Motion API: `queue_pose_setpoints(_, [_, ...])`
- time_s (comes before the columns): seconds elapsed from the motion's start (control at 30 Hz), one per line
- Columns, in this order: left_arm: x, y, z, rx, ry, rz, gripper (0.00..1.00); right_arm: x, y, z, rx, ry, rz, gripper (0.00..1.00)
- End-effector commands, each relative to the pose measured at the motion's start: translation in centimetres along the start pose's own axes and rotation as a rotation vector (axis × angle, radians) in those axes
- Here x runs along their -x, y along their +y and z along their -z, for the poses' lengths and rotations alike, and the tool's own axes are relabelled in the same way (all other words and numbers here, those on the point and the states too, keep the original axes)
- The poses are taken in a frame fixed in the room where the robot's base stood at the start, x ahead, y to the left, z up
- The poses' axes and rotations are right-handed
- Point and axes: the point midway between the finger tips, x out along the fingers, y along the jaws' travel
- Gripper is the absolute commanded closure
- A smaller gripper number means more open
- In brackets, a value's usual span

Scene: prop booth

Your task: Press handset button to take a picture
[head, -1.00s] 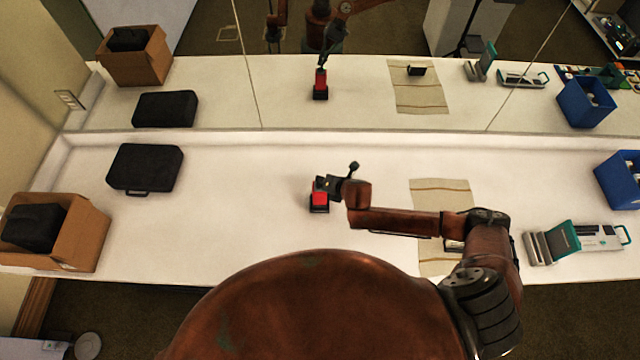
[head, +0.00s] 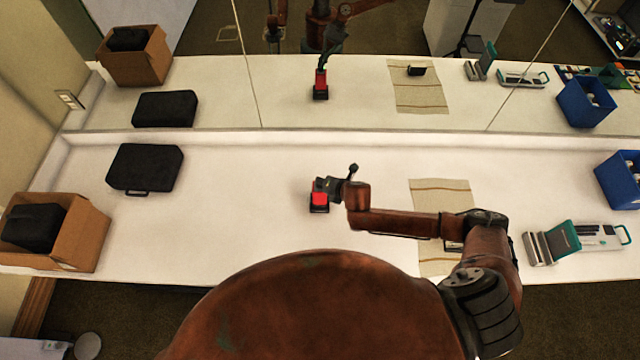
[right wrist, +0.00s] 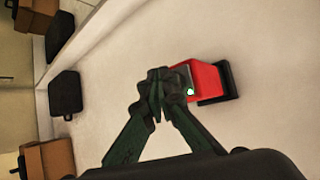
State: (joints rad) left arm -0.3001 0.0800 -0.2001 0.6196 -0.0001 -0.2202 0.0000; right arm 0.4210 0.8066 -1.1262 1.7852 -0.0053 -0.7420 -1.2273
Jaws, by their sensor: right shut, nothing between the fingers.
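The handset is a red block (head: 319,199) on a black base, standing on the white counter near the middle. In the right wrist view the handset (right wrist: 208,77) shows a grey end face with a small bright green spot (right wrist: 190,91). My right gripper (head: 328,185) is at the handset's far upper edge, shut and empty. In the right wrist view its dark fingertips (right wrist: 160,88) are together beside the grey face, very close to it. I cannot tell whether they touch it. My left gripper is not in view.
A cardboard box (head: 88,238) and a black case (head: 145,168) are at left. A striped cloth (head: 440,195) lies under my right arm. A teal-and-grey device (head: 565,240) and a blue bin (head: 622,180) are at right. A mirror (head: 350,100) stands behind the counter.

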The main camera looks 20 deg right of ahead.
Motion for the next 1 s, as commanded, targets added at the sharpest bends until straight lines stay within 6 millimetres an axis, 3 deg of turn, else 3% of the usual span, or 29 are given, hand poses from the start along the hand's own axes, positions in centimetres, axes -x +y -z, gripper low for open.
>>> queue_pose_setpoints(0.77, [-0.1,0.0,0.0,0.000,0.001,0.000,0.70,-0.4,-0.4,0.3,0.000,0.001,0.001,1.00])
queue_pose_setpoints(1.0, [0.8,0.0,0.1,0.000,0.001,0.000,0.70,0.2,0.1,-0.1,0.000,0.001,0.002,1.00])
